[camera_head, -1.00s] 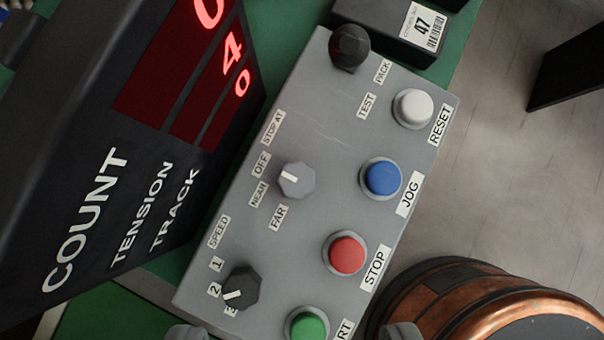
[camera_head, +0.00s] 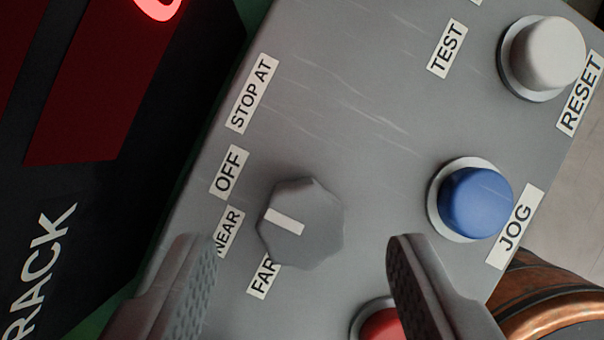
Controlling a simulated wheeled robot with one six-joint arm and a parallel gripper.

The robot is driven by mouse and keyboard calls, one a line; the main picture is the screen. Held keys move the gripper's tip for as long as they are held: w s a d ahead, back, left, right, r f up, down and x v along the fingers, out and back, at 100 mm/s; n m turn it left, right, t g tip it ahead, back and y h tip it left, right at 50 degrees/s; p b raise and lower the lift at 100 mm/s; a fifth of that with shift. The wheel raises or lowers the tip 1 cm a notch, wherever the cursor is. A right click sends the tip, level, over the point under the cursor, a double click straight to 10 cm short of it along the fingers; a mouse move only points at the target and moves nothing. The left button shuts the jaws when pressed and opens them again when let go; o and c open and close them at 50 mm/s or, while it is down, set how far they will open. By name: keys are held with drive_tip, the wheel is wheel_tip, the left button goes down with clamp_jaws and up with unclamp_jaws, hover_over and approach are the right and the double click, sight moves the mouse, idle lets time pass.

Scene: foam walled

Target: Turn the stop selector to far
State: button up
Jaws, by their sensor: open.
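The stop selector (camera_head: 318,225) is a grey faceted knob with a white pointer mark, on a grey control panel (camera_head: 340,110). Labels STOP AT, OFF (camera_head: 229,172), NEAR (camera_head: 228,231) and FAR (camera_head: 263,276) lie to its left and lower left; FAR is partly covered by the knob. The pointer aims left and slightly up, closest to OFF as far as I can tell. My gripper (camera_head: 297,242) is open, one finger on each side of the knob in the picture, with visible gaps. I cannot tell how far the fingertips are above the panel.
A blue JOG button (camera_head: 474,202) stands right of my right finger. A red button (camera_head: 382,322) is partly hidden beside that finger. A white RESET button (camera_head: 547,52) is at upper right. A dark display box (camera_head: 110,200) rises at left, and a copper-coloured drum (camera_head: 550,300) at lower right.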

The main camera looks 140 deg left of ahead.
sight(301, 218)
drive_tip(key=shift+x, duration=1.35)
drive_tip(key=c, duration=1)
drive_tip(key=shift+o, duration=0.2)
